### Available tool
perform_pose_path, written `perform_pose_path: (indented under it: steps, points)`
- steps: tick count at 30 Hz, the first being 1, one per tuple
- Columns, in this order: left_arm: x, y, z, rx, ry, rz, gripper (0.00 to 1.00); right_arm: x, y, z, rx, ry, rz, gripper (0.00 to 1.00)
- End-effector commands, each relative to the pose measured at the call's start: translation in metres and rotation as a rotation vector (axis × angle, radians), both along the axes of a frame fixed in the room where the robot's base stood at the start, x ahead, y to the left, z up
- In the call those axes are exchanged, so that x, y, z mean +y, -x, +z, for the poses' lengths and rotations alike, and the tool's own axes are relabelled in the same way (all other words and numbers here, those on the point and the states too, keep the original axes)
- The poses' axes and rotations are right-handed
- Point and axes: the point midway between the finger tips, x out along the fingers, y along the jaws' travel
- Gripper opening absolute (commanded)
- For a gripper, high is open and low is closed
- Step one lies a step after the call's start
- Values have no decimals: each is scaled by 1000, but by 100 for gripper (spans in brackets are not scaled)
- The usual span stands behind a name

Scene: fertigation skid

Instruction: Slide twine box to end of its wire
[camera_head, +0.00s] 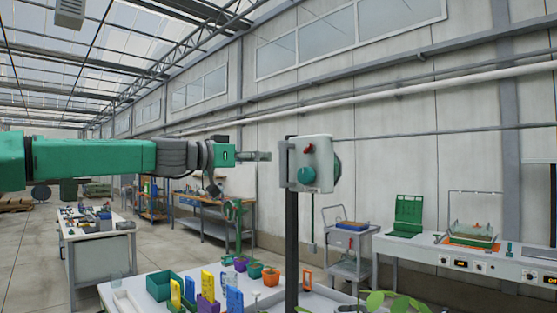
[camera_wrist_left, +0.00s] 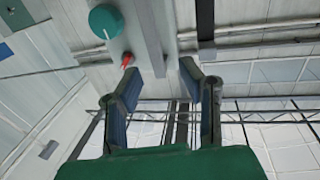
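No box is plainly marked as the twine box, and I cannot make out a wire it rides on. The nearest candidate is a pale grey box (camera_head: 318,178) with a red knob and a teal disc at a dark upright post. It also shows at the top of the left wrist view (camera_wrist_left: 176,14), with a teal disc and a red lever. My left gripper (camera_head: 264,156) is level with the box, just to its left. In the wrist view, the left gripper's fingers (camera_wrist_left: 158,72) are apart, with a grey bar beyond the gap. Contact cannot be told. My right gripper is not in view.
Below stands a white table (camera_head: 133,290) with a green bin (camera_head: 160,286), yellow and purple holders and small pots. A grey cart (camera_head: 350,255) and a bench with instruments (camera_head: 480,254) stand to the right.

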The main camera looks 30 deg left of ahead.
Motion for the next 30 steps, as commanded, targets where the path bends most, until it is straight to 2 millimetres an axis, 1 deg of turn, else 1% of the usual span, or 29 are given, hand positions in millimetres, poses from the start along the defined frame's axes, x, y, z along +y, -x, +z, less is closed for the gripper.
perform_pose_path:
  steps: [1, 3, 6, 9, 14, 27, 29, 30]
  points:
    - [6, 10, 1, -2, 4, 0, 34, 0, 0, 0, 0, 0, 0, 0]
    - [14, 21, 0, -2, 1, 1, 34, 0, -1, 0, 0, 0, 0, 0]
    - [21, 32, 0, -1, 0, 1, 34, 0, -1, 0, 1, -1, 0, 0]
    - [23, 40, 0, 0, -2, 1, 34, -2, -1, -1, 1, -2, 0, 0]
    - [23, 44, 0, 1, -4, 1, 34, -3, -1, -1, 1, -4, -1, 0]
    - [29, 44, -2, 1, 0, 1, 34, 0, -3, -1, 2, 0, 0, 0]
    - [29, 43, -4, 5, -1, 1, 34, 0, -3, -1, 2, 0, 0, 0]
    - [26, 42, -8, 14, -2, 1, 34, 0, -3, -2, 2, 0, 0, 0]
